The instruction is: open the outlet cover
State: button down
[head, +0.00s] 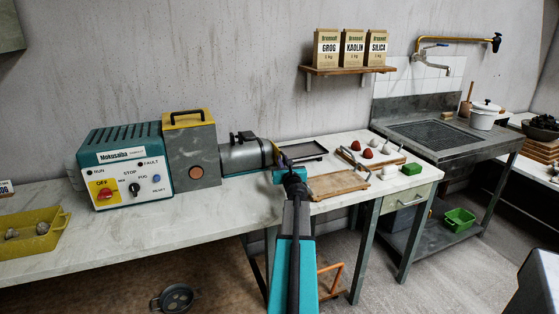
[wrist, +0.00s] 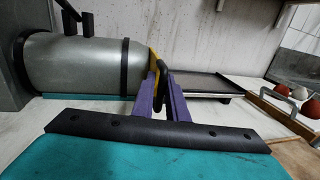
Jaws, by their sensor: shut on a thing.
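The yellow outlet cover (head: 277,153) is at the right end of the machine's grey barrel (head: 246,157). In the wrist view the cover (wrist: 152,62) shows nearly edge-on, close against the barrel's end (wrist: 95,65). A dark handle (wrist: 168,84) stands out on the cover's right side. My gripper (head: 286,168) is at the cover, its two purple fingers shut on this handle in the wrist view (wrist: 165,80). The fingers hide part of the handle and the cover's lower edge. The outlet opening is not visible.
A dark tray (head: 303,152) lies just right of the cover. The front of the table (head: 215,205) is mostly clear.

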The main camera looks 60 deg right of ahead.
jog(key=shift+s+a, duration=0.4)
jog(key=shift+s, duration=0.3)
jog(key=shift+s+a, duration=0.35)
jog(key=shift+s, duration=0.35)
jog(key=c, duration=1.8)
grip_release()
jog(key=shift+c, duration=0.2)
jog(key=shift+w, duration=0.1)
jog(key=shift+a, duration=0.15)
